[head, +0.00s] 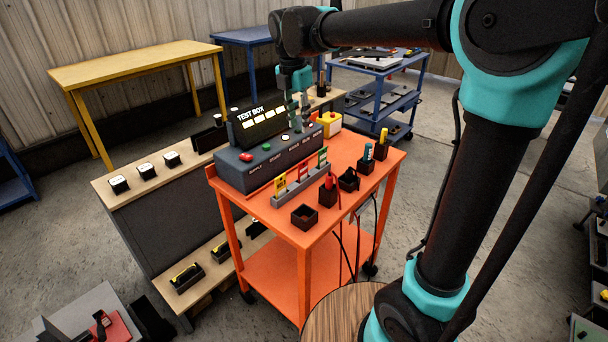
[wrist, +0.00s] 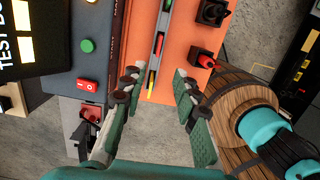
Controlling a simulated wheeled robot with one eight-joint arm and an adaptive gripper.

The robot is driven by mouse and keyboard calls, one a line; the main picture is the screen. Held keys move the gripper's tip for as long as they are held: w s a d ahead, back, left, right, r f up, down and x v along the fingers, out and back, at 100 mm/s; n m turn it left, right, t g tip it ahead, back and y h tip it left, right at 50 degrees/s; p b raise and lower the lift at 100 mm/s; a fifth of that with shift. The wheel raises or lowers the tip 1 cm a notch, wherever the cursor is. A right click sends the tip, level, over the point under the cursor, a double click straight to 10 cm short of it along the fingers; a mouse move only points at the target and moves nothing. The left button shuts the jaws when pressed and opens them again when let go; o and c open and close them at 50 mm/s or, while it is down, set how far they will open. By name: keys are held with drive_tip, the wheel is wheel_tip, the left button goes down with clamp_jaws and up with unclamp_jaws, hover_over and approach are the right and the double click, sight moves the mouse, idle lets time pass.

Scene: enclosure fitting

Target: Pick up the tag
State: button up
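Three upright tags stand in a grey rack (head: 301,184) on the orange cart: a yellow tag (head: 280,185), a red tag (head: 303,171) and a green tag (head: 322,157). Which one is meant by "the tag" cannot be told. In the wrist view the yellow tag (wrist: 151,80), red tag (wrist: 159,43) and green tag (wrist: 166,5) show edge-on in a line. My gripper (wrist: 158,82) is open and empty, its fingers on either side of the rack's yellow end in that view. In the head view my gripper (head: 297,112) hangs above the test box, apart from the tags.
The test box (head: 265,165) with buttons and a raised display stands behind the rack. Small dark holders (head: 304,217) line the front of the orange cart (head: 265,208), one with red probes (head: 331,182). A yellow-and-white box (head: 328,124) sits at the back.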

sight(303, 164)
drive_tip(key=f, duration=0.5)
drive_tip(key=w+f, duration=0.1)
drive_tip(key=f, duration=0.4)
drive_tip(key=d+f, duration=0.1)
drive_tip(key=f, duration=0.5)
drive_tip(key=shift+w+f, duration=0.1)
drive_tip(key=shift+w, duration=0.2)
clamp_jaws()
